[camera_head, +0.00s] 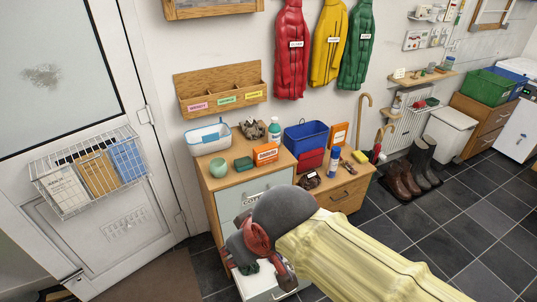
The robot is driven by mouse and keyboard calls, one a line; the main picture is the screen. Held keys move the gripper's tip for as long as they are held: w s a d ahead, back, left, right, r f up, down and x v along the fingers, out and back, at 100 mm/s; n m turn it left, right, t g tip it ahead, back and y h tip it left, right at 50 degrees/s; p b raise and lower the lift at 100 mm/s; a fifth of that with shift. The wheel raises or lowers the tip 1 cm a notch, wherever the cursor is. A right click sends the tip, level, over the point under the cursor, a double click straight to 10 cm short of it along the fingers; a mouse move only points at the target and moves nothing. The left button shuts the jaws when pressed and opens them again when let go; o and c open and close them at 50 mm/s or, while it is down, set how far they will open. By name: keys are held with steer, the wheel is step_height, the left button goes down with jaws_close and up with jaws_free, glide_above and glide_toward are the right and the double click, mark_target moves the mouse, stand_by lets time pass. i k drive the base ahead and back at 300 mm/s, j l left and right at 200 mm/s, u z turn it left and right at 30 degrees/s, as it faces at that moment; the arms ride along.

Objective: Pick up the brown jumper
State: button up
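No brown jumper shows clearly. A small dark brown bundle (308,181) lies on the lower wooden cabinet, in front of the red box; I cannot tell whether it is the jumper. A brown and pale mottled bundle (252,130) sits at the back of the taller cabinet's top. My arm, in a pale yellow cover, reaches in from the lower right. My gripper (262,272) points down in front of the taller cabinet, below and apart from both bundles. My grey and red-brown wrist parts hide most of it, so its fingers are unclear.
The taller cabinet (211,187) carries a white-blue tub (207,138), a teal bottle (274,130) and an orange box (265,153). A blue bin (306,136) and spray can (333,163) crowd the lower cabinet (343,198). Boots (423,160) stand right. Tiled floor (460,225) is clear.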

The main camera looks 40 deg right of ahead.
mark_target(311, 180)
steer(key=k+l, duration=0.1)
steer(key=l, duration=0.75)
steer(key=k+l, duration=0.15)
steer(key=l, duration=0.75)
steer(key=i+l, duration=0.15)
steer(key=l, duration=0.3)
steer(key=i+l, duration=0.1)
steer(key=l, duration=0.35)
steer(key=i+l+u, duration=0.1)
steer(key=l, duration=0.35)
steer(key=i+l, duration=0.2)
steer(key=l, duration=0.25)
steer(key=i+l, duration=0.35)
